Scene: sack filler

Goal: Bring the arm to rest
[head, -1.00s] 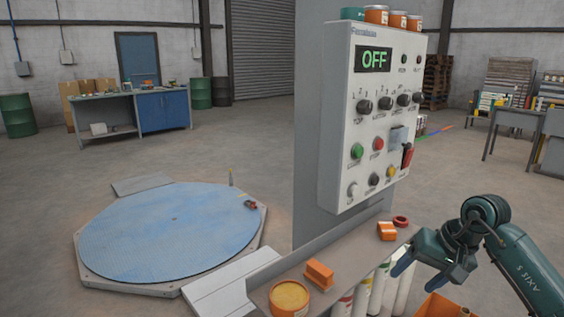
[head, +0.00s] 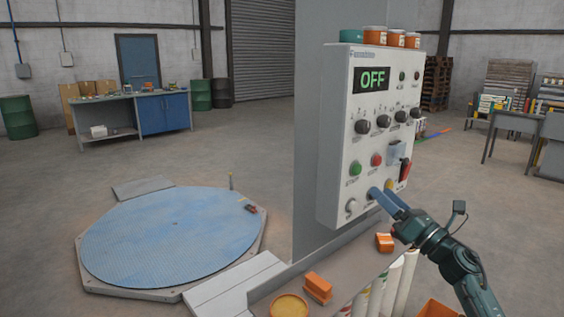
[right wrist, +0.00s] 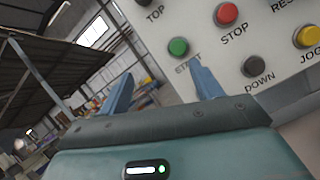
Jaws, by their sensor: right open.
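The control panel (head: 368,140) is a light grey box on a grey column, and its display (head: 374,79) reads OFF in green. My right gripper (head: 381,200) is open and empty in front of the panel's lower edge, its blue fingers pointing up and left. In the right wrist view the open fingers (right wrist: 160,90) are apart; one tip overlaps the panel just below the green START button (right wrist: 179,47). I cannot tell whether it touches. The red STOP button (right wrist: 227,14) and black DOWN button (right wrist: 257,65) also show. My left gripper is not in view.
Below the panel a shelf holds orange blocks (head: 318,286) and a round tin (head: 289,306). Orange-labelled jars (head: 394,38) stand on top of the panel. A blue turntable (head: 170,237) lies at left.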

